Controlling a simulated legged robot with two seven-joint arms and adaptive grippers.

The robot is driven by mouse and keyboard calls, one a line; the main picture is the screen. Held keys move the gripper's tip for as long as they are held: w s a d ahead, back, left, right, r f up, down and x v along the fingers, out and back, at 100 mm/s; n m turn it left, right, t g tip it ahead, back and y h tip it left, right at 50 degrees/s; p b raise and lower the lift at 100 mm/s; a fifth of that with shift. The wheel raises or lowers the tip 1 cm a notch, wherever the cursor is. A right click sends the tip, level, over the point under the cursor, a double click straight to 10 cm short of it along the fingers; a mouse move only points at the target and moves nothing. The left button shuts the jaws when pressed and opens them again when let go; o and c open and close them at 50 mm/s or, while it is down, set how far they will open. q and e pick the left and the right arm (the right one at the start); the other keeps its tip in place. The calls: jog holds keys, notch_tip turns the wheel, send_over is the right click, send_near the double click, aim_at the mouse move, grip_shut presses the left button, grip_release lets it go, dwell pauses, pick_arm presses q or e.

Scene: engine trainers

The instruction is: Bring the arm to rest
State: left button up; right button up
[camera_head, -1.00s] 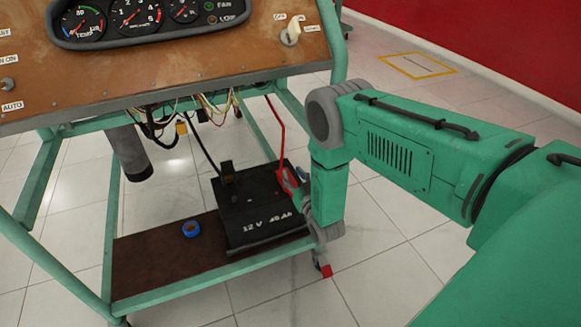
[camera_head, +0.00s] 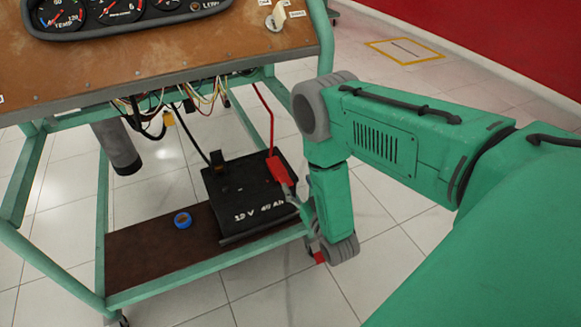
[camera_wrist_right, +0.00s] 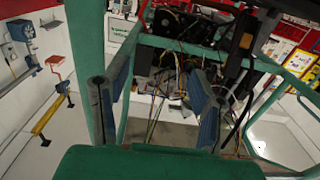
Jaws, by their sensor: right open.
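My right arm comes in from the right in the head view, with its lower part hanging beside the battery's right side. My right gripper (camera_head: 311,222) is small and partly hidden there, close to the battery edge; I cannot tell whether it touches. In the right wrist view its two fingers (camera_wrist_right: 158,85) stand apart with nothing between them. The black battery (camera_head: 245,205) sits on the cart's lower shelf. A red clamp (camera_head: 280,171) with a red cable is on its far right part. My left gripper is not in view.
The engine trainer's brown panel (camera_head: 150,75) with gauges stands above hanging wires. A blue tape roll (camera_head: 182,220) lies on the brown shelf (camera_head: 140,255). The green frame (camera_head: 205,276) edges the shelf near my gripper. Tiled floor (camera_head: 385,265) is free to the right.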

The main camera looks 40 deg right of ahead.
jog(key=shift+v, duration=0.8)
jog(key=s+a+f+n+g+y, duration=0.2)
jog(key=s+a+f+g+y, duration=0.2)
jog(key=s+a+f+g, duration=0.35)
jog(key=s+a+r+n+g, duration=0.15)
jog(key=s+g, duration=0.25)
jog(key=s, duration=0.5)
jog(key=s+a+r+g, duration=0.25)
jog(key=s+g, duration=0.25)
jog(key=s, duration=0.3)
notch_tip(320, 180, up, 14)
jog(key=s+p, duration=0.1)
jog(key=p, duration=1.2)
jog(key=shift+d+p, duration=0.35)
jog(key=shift+d, duration=0.1)
